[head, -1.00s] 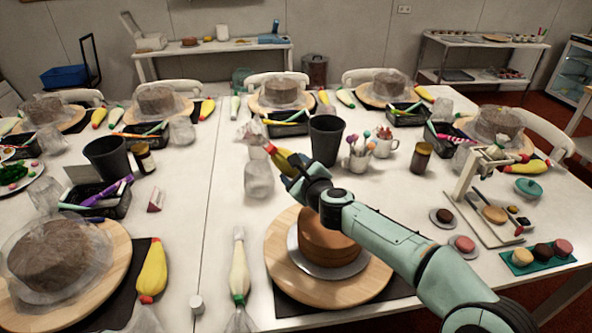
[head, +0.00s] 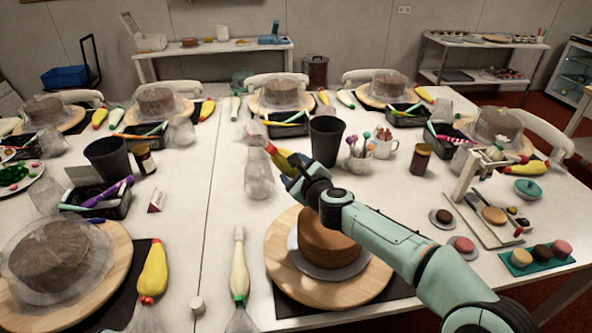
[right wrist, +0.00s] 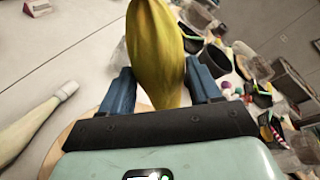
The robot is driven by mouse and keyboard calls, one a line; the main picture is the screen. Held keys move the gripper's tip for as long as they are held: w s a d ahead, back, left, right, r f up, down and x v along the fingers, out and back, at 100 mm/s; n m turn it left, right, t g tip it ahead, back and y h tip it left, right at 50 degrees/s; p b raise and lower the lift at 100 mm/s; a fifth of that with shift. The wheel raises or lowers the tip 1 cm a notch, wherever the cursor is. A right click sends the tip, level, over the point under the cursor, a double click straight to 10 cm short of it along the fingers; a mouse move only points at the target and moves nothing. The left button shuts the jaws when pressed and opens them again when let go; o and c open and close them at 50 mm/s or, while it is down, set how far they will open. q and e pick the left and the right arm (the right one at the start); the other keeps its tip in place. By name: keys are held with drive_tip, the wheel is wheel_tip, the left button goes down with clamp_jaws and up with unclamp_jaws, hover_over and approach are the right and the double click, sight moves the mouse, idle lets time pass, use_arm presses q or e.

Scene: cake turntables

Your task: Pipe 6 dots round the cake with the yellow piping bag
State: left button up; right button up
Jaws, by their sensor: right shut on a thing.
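The brown cake (head: 328,242) stands unwrapped on a silver board on a round wooden turntable (head: 280,262), front centre in the head view. My right gripper (head: 292,172) is above and behind the cake, shut on the yellow piping bag (head: 280,158). The bag's red-banded end points up and left, away from the cake. In the right wrist view the yellow bag (right wrist: 155,50) sits between the two blue fingers. No dots show on the visible part of the cake; my arm hides some of it. My left gripper is not in view.
A cream piping bag (head: 239,270) lies left of the turntable. Another yellow bag (head: 153,272) lies by a wrapped cake (head: 52,255). A small scale stand (head: 478,180) is at right.

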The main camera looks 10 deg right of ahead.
drive_tip(key=shift+r, duration=0.2)
idle(0.3)
drive_tip(key=o, duration=0.5)
drive_tip(key=shift+c, duration=0.5)
drive_tip(key=shift+r+p, duration=1.55)
drive_tip(key=shift+p, duration=0.05)
drive_tip(key=shift+f, duration=0.1)
